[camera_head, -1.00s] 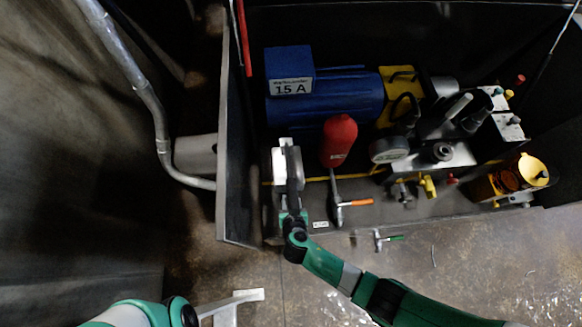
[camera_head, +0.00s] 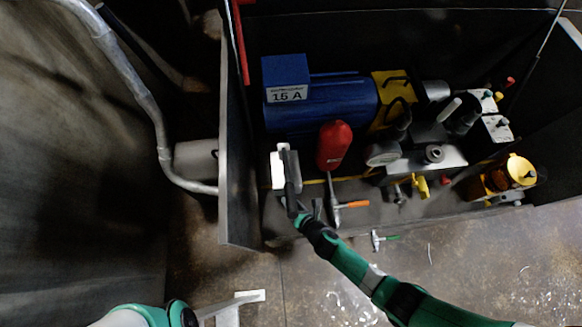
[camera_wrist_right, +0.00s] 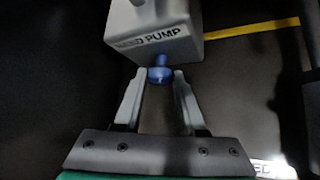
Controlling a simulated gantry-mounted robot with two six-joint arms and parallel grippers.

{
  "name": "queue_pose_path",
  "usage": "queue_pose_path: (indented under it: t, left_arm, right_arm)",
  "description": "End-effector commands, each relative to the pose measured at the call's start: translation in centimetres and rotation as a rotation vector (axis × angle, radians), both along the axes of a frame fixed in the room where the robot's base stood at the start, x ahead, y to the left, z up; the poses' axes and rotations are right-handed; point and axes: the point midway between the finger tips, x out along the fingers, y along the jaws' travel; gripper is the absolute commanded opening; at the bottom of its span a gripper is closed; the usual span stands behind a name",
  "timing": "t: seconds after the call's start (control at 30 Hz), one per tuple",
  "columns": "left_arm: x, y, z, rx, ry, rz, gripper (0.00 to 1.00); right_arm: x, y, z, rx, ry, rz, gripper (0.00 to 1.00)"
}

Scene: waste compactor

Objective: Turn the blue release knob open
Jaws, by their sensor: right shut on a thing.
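The blue release knob (camera_wrist_right: 160,74) sticks out of the underside of the grey hand pump block (camera_wrist_right: 154,31) in the right wrist view. My right gripper (camera_wrist_right: 164,77) has its fingertips on either side of the knob and is shut on it. In the head view the right gripper (camera_head: 290,188) reaches the pale pump block (camera_head: 279,170) and partly covers it; the knob itself is hidden there.
A blue motor (camera_head: 330,104) lies behind. The dark bin wall (camera_head: 236,170) stands close on the left. Open floor lies in front.

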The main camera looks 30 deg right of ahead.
Motion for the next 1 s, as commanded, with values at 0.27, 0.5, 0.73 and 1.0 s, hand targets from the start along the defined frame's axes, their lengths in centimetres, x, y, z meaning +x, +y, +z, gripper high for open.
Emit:
queue_pose_path:
  t: [0.27, 0.5, 0.73, 1.0]
  left_arm:
    - [0.01, 0.00, 0.05, 0.000, 0.000, 0.000, 0.00]
    - [0.00, 0.00, 0.04, 0.000, 0.000, 0.000, 0.00]
    - [0.00, 0.00, 0.04, 0.000, 0.000, 0.000, 0.00]
    - [0.00, 0.00, 0.06, 0.000, 0.000, 0.000, 0.00]
  right_arm:
    - [-0.13, -0.15, -0.21, 0.079, -0.032, -0.001, 0.00]
    - [-0.16, -0.16, -0.25, 0.092, -0.037, -0.001, 0.00]
    - [-0.17, -0.16, -0.28, 0.091, -0.036, -0.001, 0.43]
    - [-0.11, -0.13, -0.19, 0.090, -0.039, 0.000, 0.68]
